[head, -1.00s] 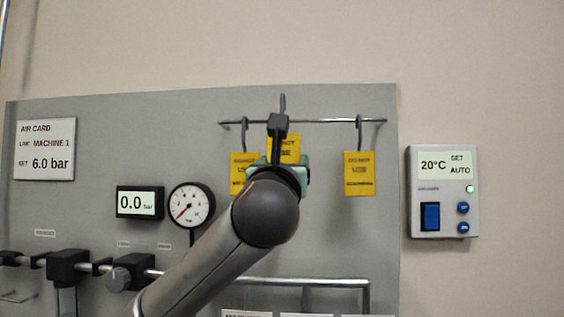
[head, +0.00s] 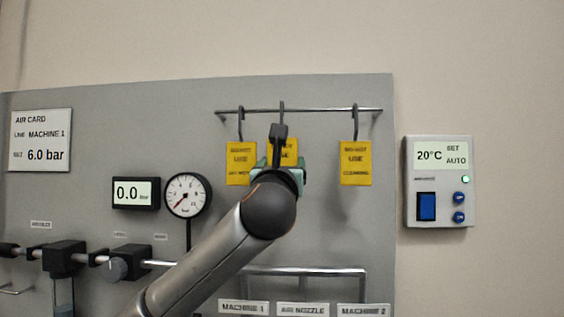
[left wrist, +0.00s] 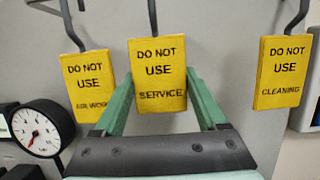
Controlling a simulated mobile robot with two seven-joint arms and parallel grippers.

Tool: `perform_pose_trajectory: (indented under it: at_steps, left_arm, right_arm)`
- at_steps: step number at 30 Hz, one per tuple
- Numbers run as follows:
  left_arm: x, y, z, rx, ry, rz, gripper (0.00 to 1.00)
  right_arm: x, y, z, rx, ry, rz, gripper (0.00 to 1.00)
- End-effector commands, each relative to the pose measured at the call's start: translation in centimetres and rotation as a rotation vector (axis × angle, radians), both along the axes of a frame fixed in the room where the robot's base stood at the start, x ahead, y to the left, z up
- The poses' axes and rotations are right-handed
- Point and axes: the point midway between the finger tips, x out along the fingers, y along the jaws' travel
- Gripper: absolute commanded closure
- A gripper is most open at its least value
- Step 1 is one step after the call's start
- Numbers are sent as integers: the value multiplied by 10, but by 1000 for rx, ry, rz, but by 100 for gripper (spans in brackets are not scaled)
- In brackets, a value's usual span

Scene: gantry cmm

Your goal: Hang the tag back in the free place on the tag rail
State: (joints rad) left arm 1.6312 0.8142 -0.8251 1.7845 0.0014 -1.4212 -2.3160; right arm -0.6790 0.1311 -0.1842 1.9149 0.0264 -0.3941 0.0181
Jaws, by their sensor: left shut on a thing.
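The yellow tag marked "DO NOT USE SERVICE" (left wrist: 158,75) is between the green fingers of my left gripper (left wrist: 160,80), which is shut on it. In the head view this tag (head: 290,152) is partly hidden behind my left gripper (head: 279,170). Its hook reaches up to the tag rail (head: 310,110), with its top at about the height of the other hooks. I cannot tell whether it rests on the bar. A yellow tag (head: 240,164) hangs to the left, and the "CLEANING" tag (head: 356,163) hangs to the right. My right gripper is not in view.
The rail is on a grey panel (head: 330,220). A pressure gauge (head: 187,195) and a 0.0 bar display (head: 135,193) are left of my gripper. A thermostat box (head: 438,182) is on the wall at right. A metal frame (head: 305,270) is below.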

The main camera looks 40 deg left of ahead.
Motion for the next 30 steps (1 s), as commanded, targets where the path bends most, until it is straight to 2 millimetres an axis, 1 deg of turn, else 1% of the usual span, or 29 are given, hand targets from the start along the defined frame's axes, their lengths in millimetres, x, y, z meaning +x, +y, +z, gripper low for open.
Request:
perform_pose_trajectory:
  at_steps: [3, 12, 13, 18, 19, 26, 30]
  left_arm:
    - [0, 0, -3, 0, 0, 1, 62]
    - [0, 0, -3, 0, 0, 0, 62]
    - [0, 0, -3, 0, 0, 0, 23]
    - [0, 0, -3, 0, 0, 0, 3]
    - [0, 0, -3, 0, 0, 0, 0]
    - [0, 0, -3, 0, 0, 0, 0]
    - [-8, -5, -6, 0, -2, -1, 0]
  right_arm:
    - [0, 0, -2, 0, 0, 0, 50]
    - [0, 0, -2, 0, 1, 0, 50]
    - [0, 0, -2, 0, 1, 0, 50]
    - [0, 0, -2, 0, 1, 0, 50]
    - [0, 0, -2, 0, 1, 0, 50]
    - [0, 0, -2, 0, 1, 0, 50]
    - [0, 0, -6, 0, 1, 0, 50]
